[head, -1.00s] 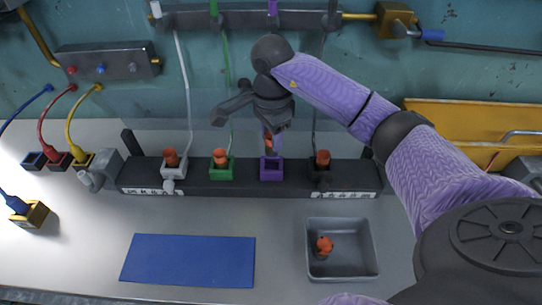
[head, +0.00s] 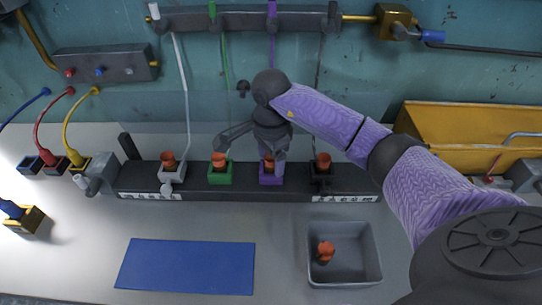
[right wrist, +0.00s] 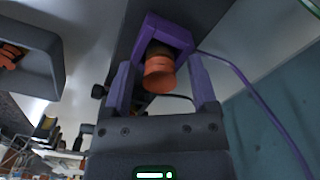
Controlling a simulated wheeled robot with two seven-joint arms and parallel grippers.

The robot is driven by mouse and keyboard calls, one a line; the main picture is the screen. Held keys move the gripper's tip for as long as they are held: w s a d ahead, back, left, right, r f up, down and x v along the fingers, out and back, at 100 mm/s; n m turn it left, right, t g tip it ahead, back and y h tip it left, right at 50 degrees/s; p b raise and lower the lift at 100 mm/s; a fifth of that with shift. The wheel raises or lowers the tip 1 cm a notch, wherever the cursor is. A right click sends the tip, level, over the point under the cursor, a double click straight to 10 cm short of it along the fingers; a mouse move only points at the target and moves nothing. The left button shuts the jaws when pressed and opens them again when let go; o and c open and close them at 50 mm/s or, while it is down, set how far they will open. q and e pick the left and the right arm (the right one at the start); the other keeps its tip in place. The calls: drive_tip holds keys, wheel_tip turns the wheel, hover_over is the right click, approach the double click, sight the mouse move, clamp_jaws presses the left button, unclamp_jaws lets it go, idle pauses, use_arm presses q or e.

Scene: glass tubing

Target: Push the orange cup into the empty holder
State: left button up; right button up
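The orange cup (head: 267,165) stands upright in the purple holder (head: 270,180) on the dark rack. In the right wrist view, the orange cup (right wrist: 159,75) sits with its inner end inside the purple holder (right wrist: 165,30); how deep it sits is hard to tell. My right gripper (right wrist: 162,85) has its two purple fingers spread, one on each side of the cup, with gaps between them and the cup. In the head view, my right gripper (head: 271,150) is directly above and behind the purple holder, partly hidden by its own body. My left gripper is not in view.
White (head: 173,178), green (head: 219,178) and black (head: 320,181) holders on the same rack each hold an orange cup. A grey tray (head: 345,268) with an orange piece (head: 325,252) stands front right. A blue mat (head: 186,267) lies front left. Thin tubes hang behind the rack.

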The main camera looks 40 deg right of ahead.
drive_tip(key=shift+r, duration=0.15)
wheel_tip(320, 180, up, 12)
drive_tip(key=p, duration=0.2)
idle(0.4)
